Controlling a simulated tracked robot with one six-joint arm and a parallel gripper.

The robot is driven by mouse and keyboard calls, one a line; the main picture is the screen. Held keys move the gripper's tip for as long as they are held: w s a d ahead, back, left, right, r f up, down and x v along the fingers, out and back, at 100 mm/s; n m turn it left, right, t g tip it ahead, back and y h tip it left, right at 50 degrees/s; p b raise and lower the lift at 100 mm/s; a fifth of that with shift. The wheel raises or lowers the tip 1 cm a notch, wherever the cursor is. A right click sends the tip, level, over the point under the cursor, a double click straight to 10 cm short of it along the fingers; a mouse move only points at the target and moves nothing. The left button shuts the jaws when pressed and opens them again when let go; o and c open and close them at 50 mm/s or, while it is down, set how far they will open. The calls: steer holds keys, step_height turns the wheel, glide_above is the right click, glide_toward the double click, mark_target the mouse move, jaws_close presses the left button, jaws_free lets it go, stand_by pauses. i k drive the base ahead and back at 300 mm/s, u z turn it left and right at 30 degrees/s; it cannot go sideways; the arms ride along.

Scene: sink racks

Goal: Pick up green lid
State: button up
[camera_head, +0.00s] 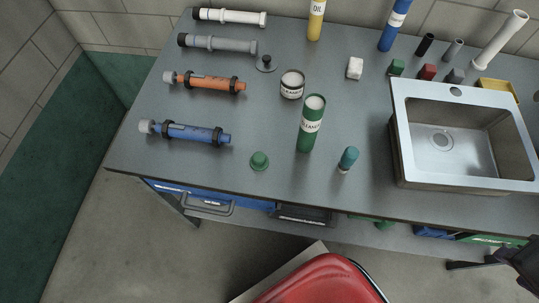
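The green lid (260,160) is a small domed cap lying on the grey worktop (170,110), near its front edge. It stands apart from the things around it. A tall green canister with a white label (311,124) stands just behind it to the right. A dark part at the lower right edge, which looks like my gripper (522,262), is cut off by the picture. It is far to the right of the lid and beyond the front of the worktop. Its fingers cannot be made out clearly.
A small teal-capped bottle (348,159) stands right of the lid, and blue (190,132) and orange (205,83) tubes lie to its left. A white-labelled can (292,84) stands behind. A steel sink (460,135) fills the right. A red rounded shape (325,282) is in front.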

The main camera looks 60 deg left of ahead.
mark_target(258, 162)
steer(key=z, duration=0.05)
steer(key=k, duration=1.3)
steer(key=u, duration=2.1)
steer(key=i, duration=0.95)
